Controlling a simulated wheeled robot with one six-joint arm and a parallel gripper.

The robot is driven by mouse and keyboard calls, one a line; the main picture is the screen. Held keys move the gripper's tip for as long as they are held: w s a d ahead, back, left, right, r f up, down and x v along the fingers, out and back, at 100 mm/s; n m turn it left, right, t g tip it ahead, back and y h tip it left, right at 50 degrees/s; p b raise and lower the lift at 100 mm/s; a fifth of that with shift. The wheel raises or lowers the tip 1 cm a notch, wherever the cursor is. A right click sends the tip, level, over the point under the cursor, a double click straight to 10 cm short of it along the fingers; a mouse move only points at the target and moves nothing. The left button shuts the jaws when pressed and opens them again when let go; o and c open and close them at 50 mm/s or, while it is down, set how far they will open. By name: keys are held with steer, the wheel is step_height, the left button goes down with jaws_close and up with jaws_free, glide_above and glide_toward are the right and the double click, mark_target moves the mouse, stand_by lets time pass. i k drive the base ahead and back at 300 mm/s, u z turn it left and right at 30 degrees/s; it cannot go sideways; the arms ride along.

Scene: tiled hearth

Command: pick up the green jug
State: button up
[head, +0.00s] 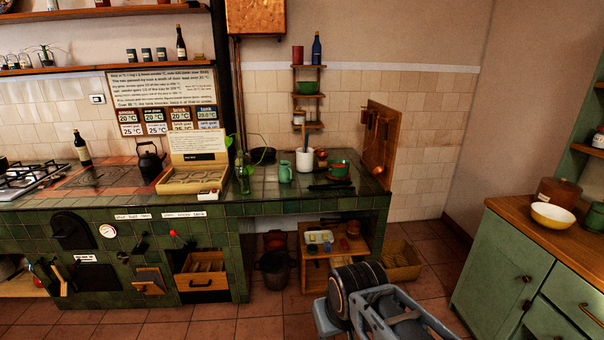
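A small green jug (286,171) with a handle stands upright on the green-tiled counter in the head view. It is left of a white pot with utensils (305,159) and right of a dark green bottle (242,172). Nothing holds it. Parts of my own arm show at the bottom, right of centre, well in front of and below the counter. I cannot make out my gripper's fingers among them.
A green lidded pot (338,170) and dark flat items lie to the jug's right. An open box (193,179) and a black kettle (150,159) are to its left. A wooden shelf unit (335,258) stands under the counter. Open floor lies in front.

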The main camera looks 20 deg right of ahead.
mark_target(285, 174)
steer(key=z, duration=0.8)
steer(key=i, duration=2.8)
steer(key=u, duration=2.8)
steer(key=i, duration=0.55)
steer(key=u, duration=0.1)
